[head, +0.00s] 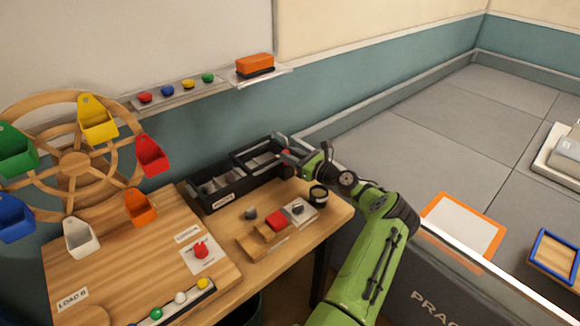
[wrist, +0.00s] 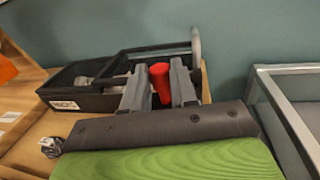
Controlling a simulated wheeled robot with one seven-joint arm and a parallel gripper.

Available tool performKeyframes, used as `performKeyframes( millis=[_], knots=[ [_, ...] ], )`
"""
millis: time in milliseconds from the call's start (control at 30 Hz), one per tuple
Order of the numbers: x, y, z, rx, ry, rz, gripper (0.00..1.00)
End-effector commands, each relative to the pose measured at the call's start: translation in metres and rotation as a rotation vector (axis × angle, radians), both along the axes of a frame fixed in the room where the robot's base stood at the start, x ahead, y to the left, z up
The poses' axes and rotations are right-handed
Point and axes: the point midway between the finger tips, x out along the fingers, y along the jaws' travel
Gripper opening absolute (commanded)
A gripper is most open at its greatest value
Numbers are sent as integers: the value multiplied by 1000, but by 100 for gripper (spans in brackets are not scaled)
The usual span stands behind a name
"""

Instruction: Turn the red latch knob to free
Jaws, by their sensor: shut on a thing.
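A red knob (head: 201,250) stands on a white plate on the raised wooden board, in front of the wheel with coloured buckets. My gripper (head: 288,155) is well to the right and behind it, at the right end of a black tool tray (head: 225,198). The red knob is not in the wrist view.
The bucket wheel (head: 75,163) stands at the left. Wooden step blocks (head: 262,240), a grey plate (head: 299,211) and a dark cup (head: 318,194) lie between the board and my arm. A wall ledge (head: 172,98) holds coloured pieces and an orange eraser (head: 255,65).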

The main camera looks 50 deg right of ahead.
Motion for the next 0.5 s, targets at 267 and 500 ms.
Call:
performKeyframes(
  millis=[267,500],
  knots=[
    [0,-4,-3,0,-1,108,0],
    [0,-4,-1,1,0,143,0]
  ],
)
